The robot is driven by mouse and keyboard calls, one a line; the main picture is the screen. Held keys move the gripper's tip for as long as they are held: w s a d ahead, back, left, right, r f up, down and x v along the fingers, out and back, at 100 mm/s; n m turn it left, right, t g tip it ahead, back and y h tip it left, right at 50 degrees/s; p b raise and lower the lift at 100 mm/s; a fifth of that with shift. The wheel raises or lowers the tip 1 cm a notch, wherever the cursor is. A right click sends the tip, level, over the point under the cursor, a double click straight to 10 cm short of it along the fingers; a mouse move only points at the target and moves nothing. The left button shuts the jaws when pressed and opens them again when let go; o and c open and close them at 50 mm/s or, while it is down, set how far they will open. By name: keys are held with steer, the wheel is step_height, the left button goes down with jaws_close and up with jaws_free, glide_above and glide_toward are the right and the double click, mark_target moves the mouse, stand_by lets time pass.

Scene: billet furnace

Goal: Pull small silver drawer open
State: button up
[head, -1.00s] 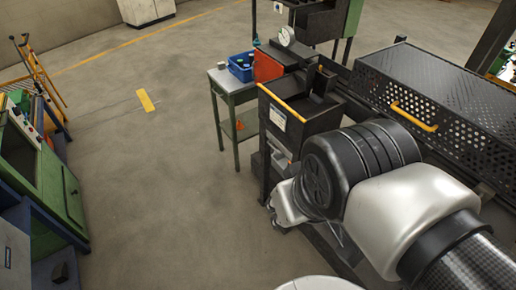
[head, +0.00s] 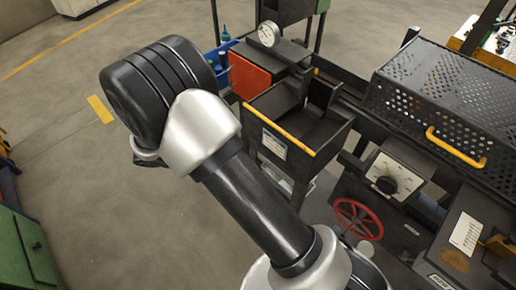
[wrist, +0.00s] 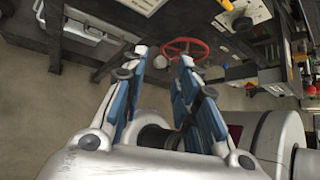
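My gripper (wrist: 163,58) shows in the wrist view with its two blue-and-grey fingers spread apart and nothing between them. In the head view the fingers are hidden behind my wrist. A small silver drawer-like box (wrist: 85,27) with a darker handle or latch on its front is at the upper left of the wrist view, inside a dark frame. It lies beyond and to the left of my fingertips, apart from them. I cannot tell whether it is open. In the head view, a pale silver edge (head: 291,181) below the dark bin may be part of it.
A dark bin with a yellow handle (head: 289,135) and a perforated black cover (head: 440,95) stand on the right. A red handwheel (head: 357,219) and a dial box (head: 388,184) sit below. A red panel (head: 250,76) stands behind. Floor (head: 60,170) at left is clear.

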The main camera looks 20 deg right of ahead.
step_height(320, 180, down, 24)
steer(key=a+r+n+t+h, duration=0.1)
steer(key=n+t+h, duration=0.45)
steer(key=n, duration=1.05)
steer(key=w+d+f, duration=0.2)
steer(key=d, duration=0.5)
steer(key=w+d+f+t+y+b, duration=0.1)
steer(key=w+d+f, duration=0.1)
steer(key=d, duration=0.6)
steer(key=shift+w+d, duration=0.15)
steer(key=shift+w, duration=0.3)
steer(key=shift+y, duration=0.25)
steer(key=shift+c, duration=0.3)
jaws_close()
